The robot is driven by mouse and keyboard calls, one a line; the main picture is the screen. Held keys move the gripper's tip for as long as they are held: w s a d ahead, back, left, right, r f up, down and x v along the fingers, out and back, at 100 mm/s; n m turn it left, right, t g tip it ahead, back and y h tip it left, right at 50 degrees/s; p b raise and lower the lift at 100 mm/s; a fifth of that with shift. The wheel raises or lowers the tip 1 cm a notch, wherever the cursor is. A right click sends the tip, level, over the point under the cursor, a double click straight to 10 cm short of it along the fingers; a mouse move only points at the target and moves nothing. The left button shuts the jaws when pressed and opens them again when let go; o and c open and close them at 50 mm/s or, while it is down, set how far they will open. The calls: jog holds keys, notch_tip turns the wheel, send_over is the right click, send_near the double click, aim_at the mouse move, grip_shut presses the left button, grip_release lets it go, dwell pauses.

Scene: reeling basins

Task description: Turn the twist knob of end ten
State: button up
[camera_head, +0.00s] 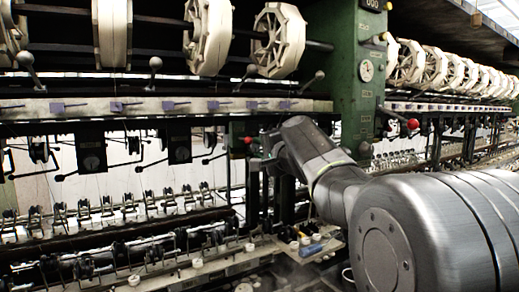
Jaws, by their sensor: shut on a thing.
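My arm reaches in from the right, and my gripper (260,160) is at the machine, just below the long pale rail and left of the green post. It is small and dark in this view. It is shut at a spot among the dark fittings under the rail, where the twist knob of end ten is mostly hidden by the fingers. A small red ball (248,140) shows right by the gripper; I cannot tell whether it touches it. No number for end ten is readable.
White reels (278,40) hang above the pale rail (130,107). Ball-ended levers (155,63) stick up over it. The green post (358,75) stands right of the gripper. Another red ball lever (413,124) is farther right. Rows of small fittings and a tray (305,250) lie below.

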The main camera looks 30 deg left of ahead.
jog(key=o, duration=1)
jog(key=shift+d, duration=0.1)
jog(key=b+v, duration=0.3)
jog(key=v, duration=1)
jog(key=shift+s+d, duration=0.25)
jog(key=shift+d, duration=0.05)
jog(key=shift+a, duration=0.15)
jog(key=p+x, duration=0.3)
jog(key=x, duration=1)
jog(key=shift+w+a, duration=0.25)
jog(key=shift+a, duration=0.05)
jog(key=shift+d, duration=0.1)
